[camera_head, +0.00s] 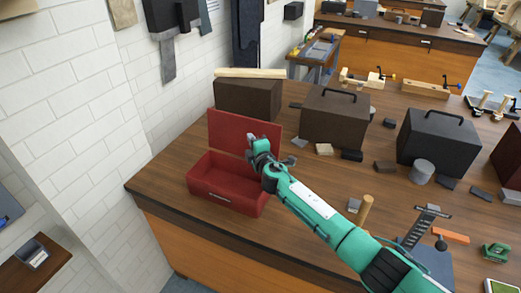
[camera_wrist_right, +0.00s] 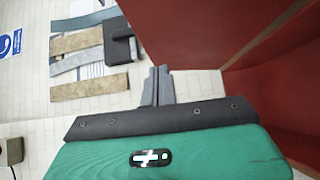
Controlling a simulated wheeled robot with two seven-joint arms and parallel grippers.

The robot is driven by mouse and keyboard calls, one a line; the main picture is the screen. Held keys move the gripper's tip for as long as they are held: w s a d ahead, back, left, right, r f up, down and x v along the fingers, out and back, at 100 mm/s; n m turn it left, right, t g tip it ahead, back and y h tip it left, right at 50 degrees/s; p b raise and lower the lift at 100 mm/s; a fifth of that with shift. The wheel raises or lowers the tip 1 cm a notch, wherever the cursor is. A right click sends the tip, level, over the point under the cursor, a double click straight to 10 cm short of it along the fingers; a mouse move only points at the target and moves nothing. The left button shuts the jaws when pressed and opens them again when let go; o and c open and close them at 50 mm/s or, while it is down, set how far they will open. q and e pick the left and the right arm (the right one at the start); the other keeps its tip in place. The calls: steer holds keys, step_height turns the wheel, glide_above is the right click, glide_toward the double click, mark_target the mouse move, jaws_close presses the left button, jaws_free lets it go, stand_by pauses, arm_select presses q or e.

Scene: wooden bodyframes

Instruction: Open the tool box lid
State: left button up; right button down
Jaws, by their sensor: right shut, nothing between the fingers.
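The red tool box (camera_head: 228,203) stands at the left end of the wooden bench. Its red lid (camera_head: 228,132) is raised, standing up at the back edge, and the open inside shows. My right gripper (camera_head: 252,143) is in front of the lid, above the right part of the box; the arm hides part of both. In the right wrist view, the gripper's two fingers (camera_wrist_right: 157,86) are together with nothing between them. Red surfaces of the tool box (camera_wrist_right: 285,90) fill the right side there. I cannot tell whether the fingers touch the lid. My left gripper is not in view.
A brown box (camera_head: 247,98) stands behind the lid, a brown tool box (camera_head: 336,117) and a black one (camera_head: 438,140) to the right. Small blocks, a grey cylinder (camera_head: 422,171) and tools lie on the bench. A white brick wall (camera_head: 60,100) is at left.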

steer(key=s+d+f+m+g+h, duration=0.2)
steer(key=s+d+f+m, duration=0.4)
steer(key=s, duration=0.4)
steer(key=s+d+f+m+g+h, duration=0.25)
steer(key=s+d+m, duration=0.25)
steer(key=s+d, duration=0.4)
steer(key=s+d+f+m+g+h, duration=0.25)
steer(key=s+d+f+m, duration=0.3)
steer(key=s, duration=0.65)
steer(key=s+d+m+g, duration=0.1)
steer(key=s+d+g, duration=0.1)
steer(key=s+d, duration=0.35)
steer(key=s+d+f+m+g, duration=0.1)
steer(key=s+d+m+g, duration=0.1)
steer(key=s, duration=0.7)
steer(key=s+d+m+g, duration=0.1)
steer(key=s+d+g, duration=0.15)
steer(key=s, duration=0.55)
step_height(320, 180, down, 33)
steer(key=b, duration=0.3)
steer(key=s+d+f+g+b, duration=0.1)
steer(key=s+d+f, duration=0.1)
steer(key=s+f, duration=0.8)
steer(key=s+d+f+g+b, duration=0.1)
steer(key=s+d+f, duration=0.1)
steer(key=s+f, duration=0.8)
step_height(320, 180, down, 2)
steer(key=shift+f+h, duration=0.25)
steer(key=shift+h, duration=0.05)
